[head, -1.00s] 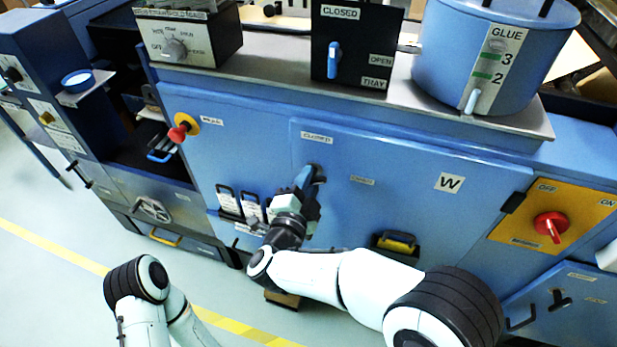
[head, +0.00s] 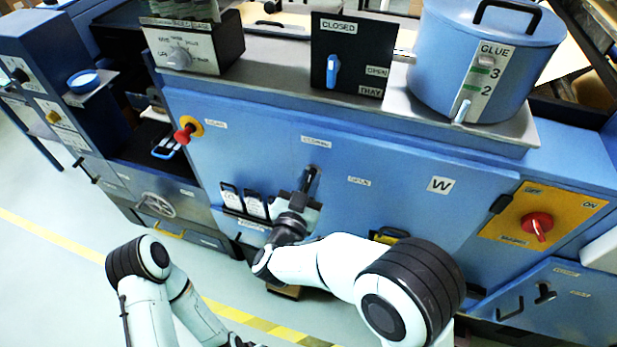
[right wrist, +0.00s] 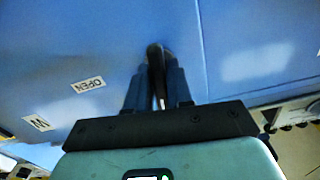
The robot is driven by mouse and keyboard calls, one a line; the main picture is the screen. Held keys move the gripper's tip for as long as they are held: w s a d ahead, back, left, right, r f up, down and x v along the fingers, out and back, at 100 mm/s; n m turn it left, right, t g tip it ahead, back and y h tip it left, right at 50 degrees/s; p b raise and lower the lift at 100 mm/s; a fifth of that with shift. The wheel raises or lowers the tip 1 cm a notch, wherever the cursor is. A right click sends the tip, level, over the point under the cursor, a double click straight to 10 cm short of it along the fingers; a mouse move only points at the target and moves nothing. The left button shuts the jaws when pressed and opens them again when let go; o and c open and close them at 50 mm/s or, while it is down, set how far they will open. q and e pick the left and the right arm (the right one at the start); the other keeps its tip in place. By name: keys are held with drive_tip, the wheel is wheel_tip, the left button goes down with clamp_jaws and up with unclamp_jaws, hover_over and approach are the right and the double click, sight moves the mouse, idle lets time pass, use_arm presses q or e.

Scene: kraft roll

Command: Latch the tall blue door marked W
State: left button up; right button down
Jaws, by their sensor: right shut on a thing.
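The tall blue door (head: 400,215) marked W fills the middle of the machine front in the head view and looks flush with the panel beside it. Its black latch handle (head: 311,175) stands nearly upright, a little tilted, below the CLOSED label (head: 316,141). The OPEN label (head: 359,181) is to its right. My right gripper (head: 305,190) is at the handle. In the right wrist view, the blue fingers (right wrist: 157,85) are shut on the black handle (right wrist: 155,58), one on each side. My left arm shows at lower left, but its gripper is not in view.
A red knob (head: 184,134) sticks out left of the door. A red rotary switch (head: 537,223) on a yellow plate is to its right. A blue glue pot (head: 440,70) stands on the ledge above. Floor is free at lower left.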

use_arm(q)
drive_tip(key=shift+w+r, duration=0.25)
drive_tip(key=shift+r, duration=0.15)
use_arm(e)
drive_tip(key=shift+n, duration=0.6)
use_arm(q)
drive_tip(key=shift+r+p, duration=0.1)
drive_tip(key=shift+p, duration=0.2)
use_arm(e)
drive_tip(key=c, duration=1.1)
unclamp_jaws()
drive_tip(key=shift+s, duration=0.1)
use_arm(q)
drive_tip(key=f, duration=0.1)
drive_tip(key=s+f+b, duration=0.1)
drive_tip(key=f+b, duration=0.1)
drive_tip(key=shift+s, duration=0.25)
use_arm(e)
drive_tip(key=v, duration=1.3)
drive_tip(key=shift+s+a, duration=0.1)
